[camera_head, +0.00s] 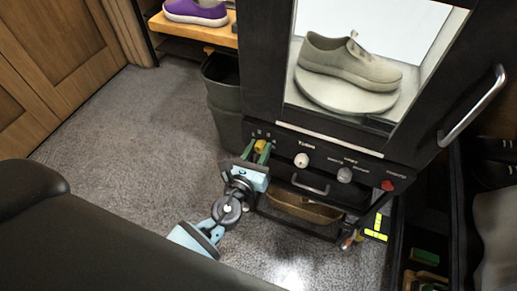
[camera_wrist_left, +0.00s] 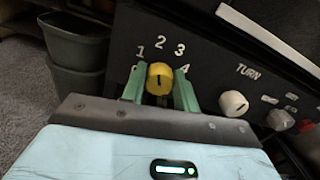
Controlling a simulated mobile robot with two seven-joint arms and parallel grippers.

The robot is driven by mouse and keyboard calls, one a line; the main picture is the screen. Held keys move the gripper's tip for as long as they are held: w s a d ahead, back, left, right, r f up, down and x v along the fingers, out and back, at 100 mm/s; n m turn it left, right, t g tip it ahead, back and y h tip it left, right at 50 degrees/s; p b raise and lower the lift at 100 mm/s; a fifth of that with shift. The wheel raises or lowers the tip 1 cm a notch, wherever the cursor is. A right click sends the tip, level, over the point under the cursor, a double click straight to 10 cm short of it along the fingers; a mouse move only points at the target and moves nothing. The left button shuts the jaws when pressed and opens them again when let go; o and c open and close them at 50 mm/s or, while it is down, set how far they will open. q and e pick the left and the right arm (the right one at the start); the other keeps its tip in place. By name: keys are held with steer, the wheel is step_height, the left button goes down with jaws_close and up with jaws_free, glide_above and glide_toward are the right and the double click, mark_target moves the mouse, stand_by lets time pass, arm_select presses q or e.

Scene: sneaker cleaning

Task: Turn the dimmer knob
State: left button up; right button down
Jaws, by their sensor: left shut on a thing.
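A yellow knob (camera_head: 261,146) sits at the left end of the black control panel. It also shows in the left wrist view (camera_wrist_left: 159,79), with a short dark mark on its face. White numbers from 1 to 4 arc around it, and the lowest left marking is partly hidden by a finger. My left gripper (camera_head: 257,151) is shut on the yellow knob, with one green finger on each side of it. My right gripper is not in view.
Right of the yellow knob are a white knob (camera_head: 301,160), a grey knob (camera_head: 344,174) and a red knob (camera_head: 387,185). Above, a beige sneaker (camera_head: 350,62) stands on a round plate in the cabinet. A dark bin (camera_head: 224,100) stands close left; grey floor lies open beyond.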

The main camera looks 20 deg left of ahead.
arm_select(q)
steer(key=shift+f, duration=0.1)
steer(key=n+b, duration=0.1)
steer(key=n, duration=0.2)
steer(key=shift+b, duration=0.35)
steer(key=n+b, duration=0.1)
steer(key=n, duration=0.1)
steer(key=shift+n, duration=0.3)
steer(key=shift+a+n+b, duration=0.1)
steer(key=shift+n+b, duration=0.5)
steer(key=shift+n, duration=0.8)
steer(key=o, duration=1)
